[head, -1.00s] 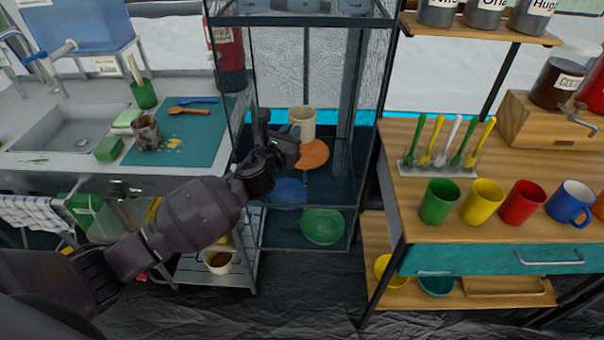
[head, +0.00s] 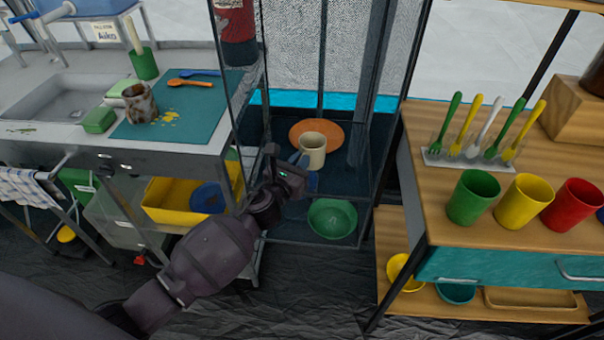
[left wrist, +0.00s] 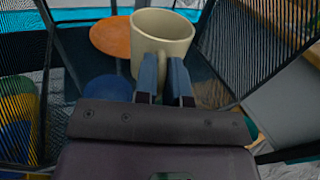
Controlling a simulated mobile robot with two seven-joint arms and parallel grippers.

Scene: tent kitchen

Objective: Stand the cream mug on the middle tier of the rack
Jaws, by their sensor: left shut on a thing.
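The cream mug (head: 312,150) is upright in my left gripper (head: 296,172), inside the tall dark-framed rack (head: 348,165). In the left wrist view the mug (left wrist: 163,36) stands between the two blue-grey fingertips (left wrist: 163,78), which are shut on it. In the head view the mug overlaps the front edge of an orange plate (head: 303,130) lying on a rack tier. I cannot tell whether the mug's base touches a tier. My right gripper is not in view.
A green bowl (head: 332,219) sits low in the rack. In the left wrist view a blue plate (left wrist: 107,88) lies left of the fingers. Rack posts and panels stand close on both sides. A wooden table (head: 420,180) with several coloured cups is at the right; a sink counter (head: 60,135) is at the left.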

